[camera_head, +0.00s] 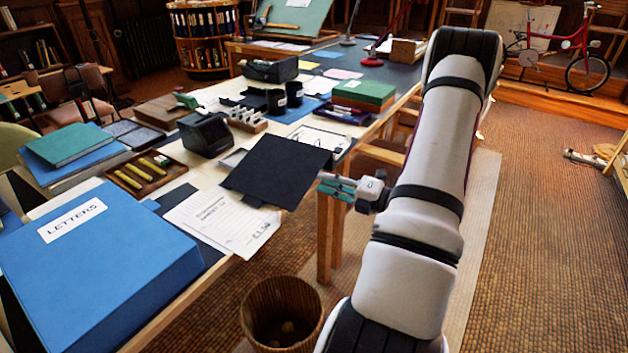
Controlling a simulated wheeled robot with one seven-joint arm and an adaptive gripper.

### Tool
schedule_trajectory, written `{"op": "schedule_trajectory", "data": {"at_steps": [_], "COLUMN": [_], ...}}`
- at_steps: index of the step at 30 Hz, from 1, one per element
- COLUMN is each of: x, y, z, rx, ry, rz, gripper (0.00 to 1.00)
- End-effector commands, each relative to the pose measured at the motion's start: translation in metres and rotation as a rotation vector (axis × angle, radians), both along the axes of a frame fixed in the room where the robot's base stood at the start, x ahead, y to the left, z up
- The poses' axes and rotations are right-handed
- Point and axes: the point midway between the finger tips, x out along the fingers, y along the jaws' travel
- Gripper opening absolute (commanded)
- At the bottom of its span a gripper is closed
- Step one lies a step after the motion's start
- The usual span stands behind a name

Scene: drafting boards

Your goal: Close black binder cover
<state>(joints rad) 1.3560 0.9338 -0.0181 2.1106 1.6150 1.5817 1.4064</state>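The black binder cover (276,168) is a flat dark panel near the table's right edge, beside printed paper sheets. I cannot tell how far it is tilted or whether it lies on anything. My gripper (324,184) is just right of the cover's right corner, at the table edge, with teal fingers pointing left towards it. I cannot tell whether the fingertips touch the cover, or whether they are apart or together. My arm rises on the right of the picture.
A blue LETTERS box (90,265) fills the near left of the table (190,308). A pencil tray (147,174), a black device (205,134) and a green box (364,92) stand around the cover. A waste basket (281,312) stands on the floor below.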

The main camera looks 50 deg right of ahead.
Motion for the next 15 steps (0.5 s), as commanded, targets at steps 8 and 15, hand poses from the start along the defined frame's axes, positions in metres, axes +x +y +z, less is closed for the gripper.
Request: {"op": "schedule_trajectory", "data": {"at_steps": [8, 15], "x": [0.035, 0.041], "y": [0.006, 0.007], "z": [0.000, 0.000], "rx": [0.000, 0.000], "ry": [0.000, 0.001], "rz": [0.001, 0.000], "gripper": [0.23, 0.23]}}
